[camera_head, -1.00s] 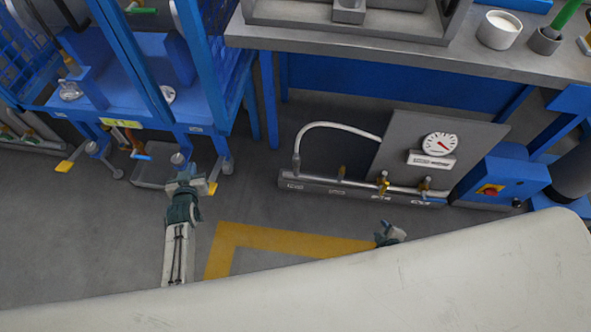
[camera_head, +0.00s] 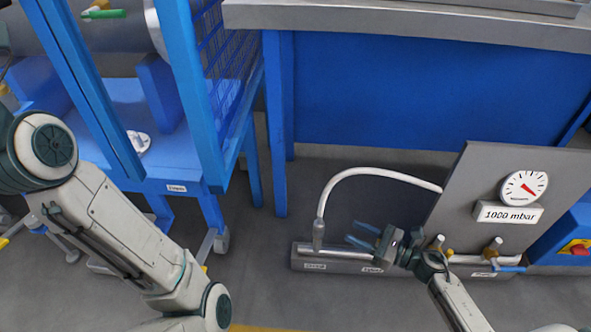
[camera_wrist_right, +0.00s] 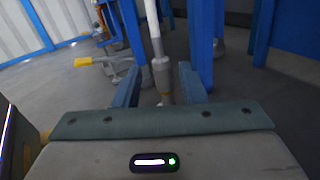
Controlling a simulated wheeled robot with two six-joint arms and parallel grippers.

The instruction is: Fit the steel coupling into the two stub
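The steel coupling (camera_head: 319,234) is at the lower end of a white hose (camera_head: 372,171). It stands upright at the left end of the silver manifold (camera_head: 300,250). Brass stubs show further right along the manifold, one (camera_head: 437,243) beside my right gripper and one (camera_head: 493,247) near the blue lever. Which is the two stub I cannot read. My right gripper (camera_head: 352,233) is open, its fingers pointing left towards the coupling. In the right wrist view the coupling (camera_wrist_right: 162,76) appears between the open fingers, ahead of the palm. My left gripper is out of view; only its arm shows.
A grey panel (camera_head: 475,195) with a dial gauge (camera_head: 524,188) reading 1000 mbar rises behind the manifold. A blue bench (camera_head: 400,100) stands behind. A blue frame (camera_head: 190,90) is at left. A blue box with a red knob (camera_head: 577,248) stands at right.

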